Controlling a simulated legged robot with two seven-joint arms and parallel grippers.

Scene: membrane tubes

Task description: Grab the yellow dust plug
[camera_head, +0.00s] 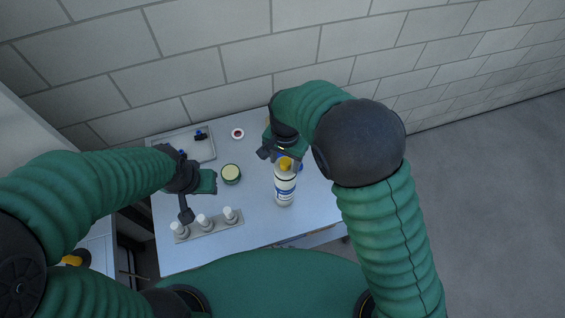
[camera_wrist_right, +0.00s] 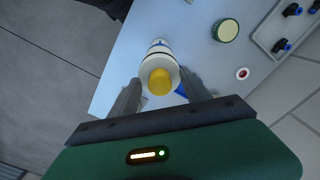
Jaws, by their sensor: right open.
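The yellow dust plug (camera_head: 285,163) sits on top of an upright white tube (camera_head: 285,187) with a blue label. In the right wrist view the plug (camera_wrist_right: 160,82) shows as a yellow round cap, with the white tube (camera_wrist_right: 158,54) behind it. My right gripper (camera_wrist_right: 160,86) is open, with one finger on each side of the plug and visible gaps to both. In the head view the right gripper (camera_head: 276,153) is at the plug's height, on its far side. My left gripper (camera_head: 196,198) hangs over the table's left part; its jaw opening is unclear.
A rack (camera_head: 208,228) with several white capped tubes stands at the table's front left, close to my left gripper. A round green-rimmed container (camera_head: 231,174), a red-and-white ring (camera_head: 238,133) and a tray (camera_head: 205,150) with small dark parts lie farther back. A brick wall stands behind.

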